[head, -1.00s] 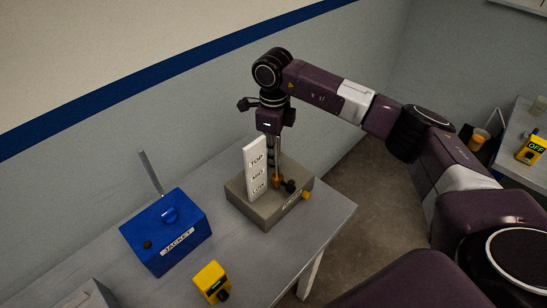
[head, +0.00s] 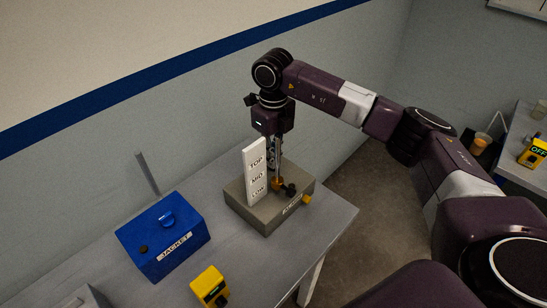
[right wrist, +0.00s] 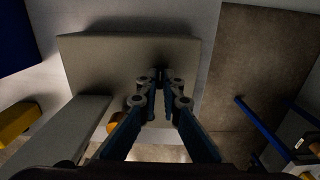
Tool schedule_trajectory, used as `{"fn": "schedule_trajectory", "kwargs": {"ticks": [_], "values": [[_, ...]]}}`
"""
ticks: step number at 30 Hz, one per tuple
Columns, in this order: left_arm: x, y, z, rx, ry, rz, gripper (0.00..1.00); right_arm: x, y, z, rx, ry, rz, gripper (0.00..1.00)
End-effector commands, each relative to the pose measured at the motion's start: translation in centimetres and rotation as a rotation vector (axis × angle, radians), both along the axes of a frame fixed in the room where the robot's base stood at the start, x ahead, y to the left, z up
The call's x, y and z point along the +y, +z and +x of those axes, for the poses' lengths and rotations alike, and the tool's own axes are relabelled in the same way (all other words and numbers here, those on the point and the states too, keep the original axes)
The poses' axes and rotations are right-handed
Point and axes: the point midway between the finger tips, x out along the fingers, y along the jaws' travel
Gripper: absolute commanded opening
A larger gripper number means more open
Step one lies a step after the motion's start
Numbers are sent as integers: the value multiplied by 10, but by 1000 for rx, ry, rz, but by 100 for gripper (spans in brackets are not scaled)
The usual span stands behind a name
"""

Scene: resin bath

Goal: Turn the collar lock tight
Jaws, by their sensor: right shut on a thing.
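The grey block (head: 262,219) stands on the table with a white upright plate (head: 256,174) marked TOP, MID and LOW. An orange part (head: 277,184), which looks like the collar lock, sits beside the plate, with a dark round knob (head: 290,190) to its right. My right gripper (head: 278,177) points straight down and is shut at the orange part. In the right wrist view the fingers (right wrist: 160,82) close over the block (right wrist: 85,55), and what they grip is mostly hidden. My left gripper is not in view.
A blue JACKET box (head: 150,228) stands to the left on the grey table (head: 300,253). A yellow box (head: 209,285) stands in front of it. A yellow knob (head: 306,199) sticks out of the block's front right. A yellow OFF box (head: 533,153) is on another table.

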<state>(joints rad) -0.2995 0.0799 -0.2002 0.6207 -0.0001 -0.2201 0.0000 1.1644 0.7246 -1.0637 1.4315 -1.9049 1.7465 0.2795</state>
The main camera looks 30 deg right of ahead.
Motion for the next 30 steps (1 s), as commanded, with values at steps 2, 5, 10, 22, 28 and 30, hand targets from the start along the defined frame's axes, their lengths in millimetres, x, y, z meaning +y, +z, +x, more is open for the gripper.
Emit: {"fn": "schedule_trajectory", "kwargs": {"ticks": [2, 5, 10, 22, 28, 30], "values": [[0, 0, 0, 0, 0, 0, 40, -1, 2, 1, -4, -4, 0, 0], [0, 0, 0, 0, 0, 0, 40, -1, 2, 1, -4, -4, 0, 0], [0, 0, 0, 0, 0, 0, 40, -1, 2, 1, -4, -3, 0, 14], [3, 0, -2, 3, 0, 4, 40, 0, 3, 1, -3, -1, 1, 23], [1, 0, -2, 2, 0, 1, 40, 0, 30, 2, -7, -1, 0, 23], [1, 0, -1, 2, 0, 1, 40, 0, 46, 2, -8, -1, 2, 23]]}}
